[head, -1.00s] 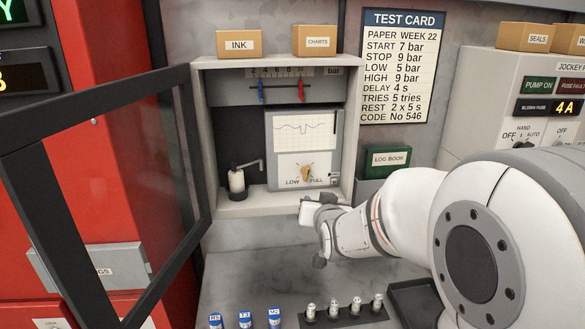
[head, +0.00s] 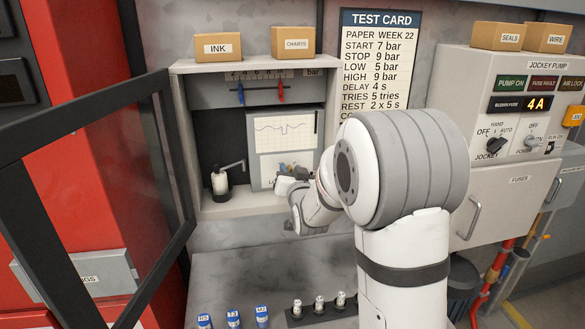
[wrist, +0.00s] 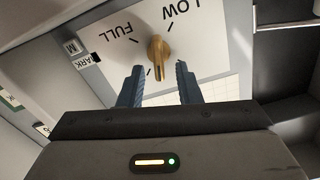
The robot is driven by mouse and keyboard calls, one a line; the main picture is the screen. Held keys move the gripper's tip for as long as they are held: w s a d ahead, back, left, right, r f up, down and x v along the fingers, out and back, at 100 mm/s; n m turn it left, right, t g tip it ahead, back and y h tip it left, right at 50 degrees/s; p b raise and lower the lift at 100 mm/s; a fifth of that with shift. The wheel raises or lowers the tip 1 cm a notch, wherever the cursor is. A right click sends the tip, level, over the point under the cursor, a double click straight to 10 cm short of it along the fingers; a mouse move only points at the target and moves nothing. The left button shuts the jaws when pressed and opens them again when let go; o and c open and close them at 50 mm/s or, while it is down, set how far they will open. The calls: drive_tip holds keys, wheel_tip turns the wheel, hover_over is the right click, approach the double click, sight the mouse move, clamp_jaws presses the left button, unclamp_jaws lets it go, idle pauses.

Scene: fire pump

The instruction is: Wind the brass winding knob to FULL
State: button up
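The brass winding knob (wrist: 157,56) sits on the white dial plate between LOW and FULL in the wrist view, which shows the lettering upside down. Its long handle lies between the two words, pointing towards my gripper. My gripper (wrist: 160,78) is open, with one blue finger on each side of the knob's lower end; I see a gap on both sides. In the head view my gripper (head: 286,169) is at the lower part of the chart recorder (head: 284,133) and hides most of the knob and the FULL label.
The recorder stands in a pale open cabinet (head: 182,120), with a black-framed glass door (head: 160,130) swung out left. An ink bottle (head: 219,182) stands left of the recorder. INK (head: 218,46) and CHARTS (head: 298,43) boxes sit on top. Fuses (head: 319,303) stand on the bench below.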

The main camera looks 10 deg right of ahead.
drive_tip(key=shift+w, duration=0.15)
drive_tip(key=shift+c, duration=0.3)
drive_tip(key=c, duration=0.6)
clamp_jaws()
drive_tip(key=shift+d+f, duration=0.1)
drive_tip(key=shift+f+b, duration=0.15)
drive_tip(key=shift+b, duration=0.2)
